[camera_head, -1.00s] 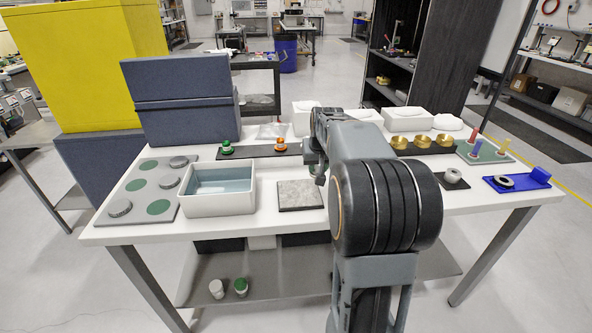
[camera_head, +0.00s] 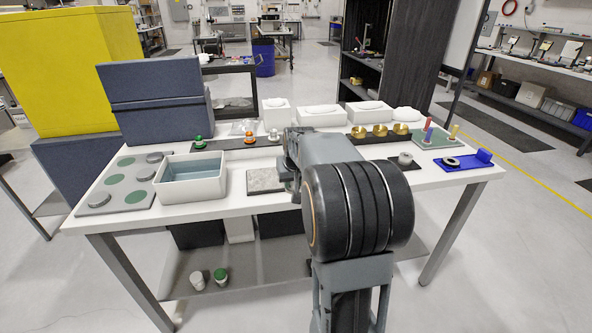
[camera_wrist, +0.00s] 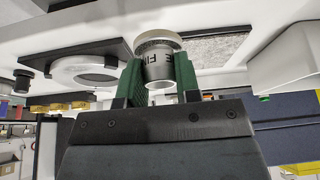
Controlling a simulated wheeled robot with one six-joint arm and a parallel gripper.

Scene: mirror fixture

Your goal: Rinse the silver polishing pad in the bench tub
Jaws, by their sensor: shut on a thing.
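My gripper (camera_wrist: 157,75) is shut on a silver cylinder (camera_wrist: 158,62), apparently the polishing pad, with dark lettering on its side. The green fingers grip it from both sides. In the head view my arm hides the fingers and the pad. The bench tub (camera_head: 219,188) is white and rectangular, with bluish water in it, on the left half of the bench. My gripper is right of the tub, apart from it, near the stone slab (camera_head: 264,180). A white wall at the right of the wrist view, apparently the tub (camera_wrist: 290,58), stands beyond the slab.
A grey board (camera_head: 104,201) with green spots and silver discs lies left of the tub. A dark strip (camera_head: 226,145) with green, orange and silver-topped pieces lies behind. A blue fixture (camera_head: 484,157) is at the right end. A dark blue case (camera_head: 150,100) stands at the back left.

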